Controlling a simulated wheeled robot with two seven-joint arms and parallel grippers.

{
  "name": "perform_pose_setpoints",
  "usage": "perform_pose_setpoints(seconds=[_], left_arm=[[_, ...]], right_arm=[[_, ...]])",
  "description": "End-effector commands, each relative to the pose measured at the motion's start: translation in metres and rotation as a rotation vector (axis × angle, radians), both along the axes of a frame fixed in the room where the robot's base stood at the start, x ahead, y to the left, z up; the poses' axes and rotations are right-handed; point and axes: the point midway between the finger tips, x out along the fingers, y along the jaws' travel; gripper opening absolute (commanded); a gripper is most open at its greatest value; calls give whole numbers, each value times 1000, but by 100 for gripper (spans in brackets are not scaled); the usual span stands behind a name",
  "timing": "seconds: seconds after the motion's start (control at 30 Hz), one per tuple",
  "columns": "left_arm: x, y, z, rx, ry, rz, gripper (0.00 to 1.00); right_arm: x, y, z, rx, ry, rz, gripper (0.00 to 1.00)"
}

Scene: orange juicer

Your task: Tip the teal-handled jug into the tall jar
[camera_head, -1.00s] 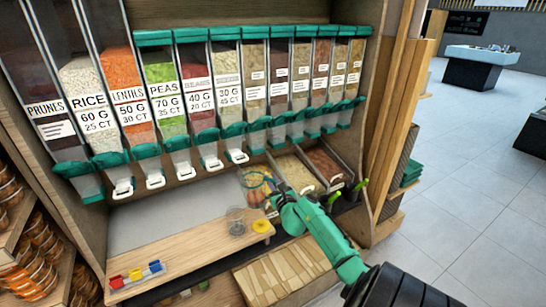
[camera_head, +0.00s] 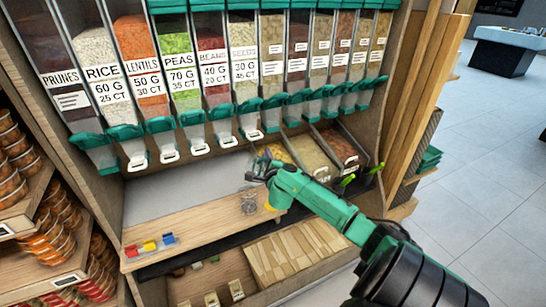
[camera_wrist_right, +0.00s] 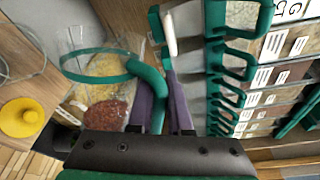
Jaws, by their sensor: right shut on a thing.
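My right gripper (camera_head: 262,168) is shut on the teal handle of a clear jug. In the right wrist view the purple fingers (camera_wrist_right: 160,108) stand on both sides of the handle, and the jug's teal rim (camera_wrist_right: 98,76) shows to the left. I cannot tell what is in the jug, as the bins show through its clear wall. The tall clear jar (camera_head: 248,204) stands on the wooden shelf, just below the gripper in the head view. Part of a clear round vessel, likely the jar, shows at the left edge of the wrist view (camera_wrist_right: 8,72). My left gripper is out of view.
A yellow knobbed lid (camera_wrist_right: 22,118) lies beside the jar. Red, yellow and blue blocks (camera_head: 150,245) sit at the shelf's left end. Dispensers with teal spouts (camera_head: 195,128) hang above. Open bins (camera_head: 312,157) stand to the right.

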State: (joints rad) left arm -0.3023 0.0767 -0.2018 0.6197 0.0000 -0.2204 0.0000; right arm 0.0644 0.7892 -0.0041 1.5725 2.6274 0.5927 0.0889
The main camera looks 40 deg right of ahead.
Motion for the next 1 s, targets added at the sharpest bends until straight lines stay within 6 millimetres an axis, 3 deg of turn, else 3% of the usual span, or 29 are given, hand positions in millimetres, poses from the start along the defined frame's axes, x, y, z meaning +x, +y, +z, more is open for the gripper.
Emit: perform_pose_setpoints(seconds=[0.5,0.8,1.0], left_arm=[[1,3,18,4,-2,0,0],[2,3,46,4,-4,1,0],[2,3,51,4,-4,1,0]], right_arm=[[20,29,-27,-280,193,1,0],[34,49,-20,-451,310,1,0],[38,56,-22,-516,356,2,0]])
